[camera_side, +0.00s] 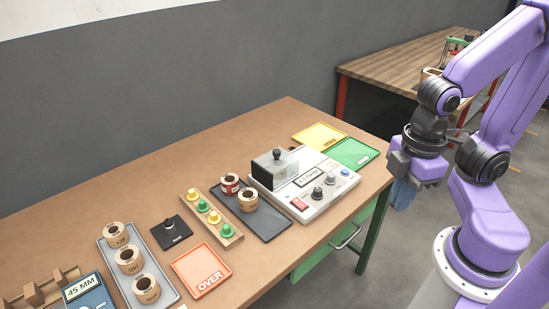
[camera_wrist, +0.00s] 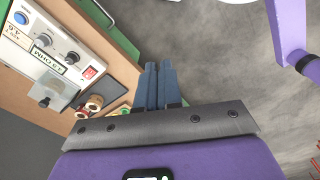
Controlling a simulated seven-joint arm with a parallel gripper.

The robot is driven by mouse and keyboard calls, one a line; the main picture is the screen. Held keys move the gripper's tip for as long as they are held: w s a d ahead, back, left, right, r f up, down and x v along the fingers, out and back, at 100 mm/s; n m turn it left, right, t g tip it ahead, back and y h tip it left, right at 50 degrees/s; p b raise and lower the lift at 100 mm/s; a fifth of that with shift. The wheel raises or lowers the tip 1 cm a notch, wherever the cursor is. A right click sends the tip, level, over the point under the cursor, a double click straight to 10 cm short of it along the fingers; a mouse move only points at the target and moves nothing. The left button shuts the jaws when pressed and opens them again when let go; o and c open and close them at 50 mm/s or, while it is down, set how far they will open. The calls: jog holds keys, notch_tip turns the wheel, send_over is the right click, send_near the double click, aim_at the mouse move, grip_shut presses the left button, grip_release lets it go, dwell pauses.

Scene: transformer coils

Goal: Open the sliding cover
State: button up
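The sliding cover (camera_side: 270,170) is a smoky, see-through box with a black knob (camera_side: 277,153) on top. It sits at the left end of the white tester (camera_side: 322,205). In the wrist view the cover (camera_wrist: 52,88) shows as a grey box on the tester (camera_wrist: 45,50); I cannot make out what is under it. My gripper (camera_side: 401,196) hangs beyond the right edge of the bench, to the right of the tester and apart from it. Its blue fingers (camera_wrist: 159,66) are close together with nothing visible between them.
A dark tray (camera_side: 262,222) with two coils (camera_side: 248,200) stands left of the tester. Yellow (camera_side: 319,136) and green (camera_side: 352,153) trays lie behind it. The tester has knobs, a red switch (camera_side: 299,204) and a blue button (camera_side: 345,172). Space around my gripper is clear.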

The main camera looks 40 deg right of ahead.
jog(key=o, duration=0.5)
jog(key=shift+w+a, duration=0.15)
jog(key=shift+o, duration=1.3)
jog(key=w+a+r+m, duration=0.1)
jog(key=w+a, duration=0.3)
jog(key=w, duration=0.5)
jog(key=shift+r, duration=0.9)
jog(key=m, duration=0.3)
send_over(277, 150)
notch_tip(277, 150, down, 16)
jog(key=shift+a+r, duration=0.1)
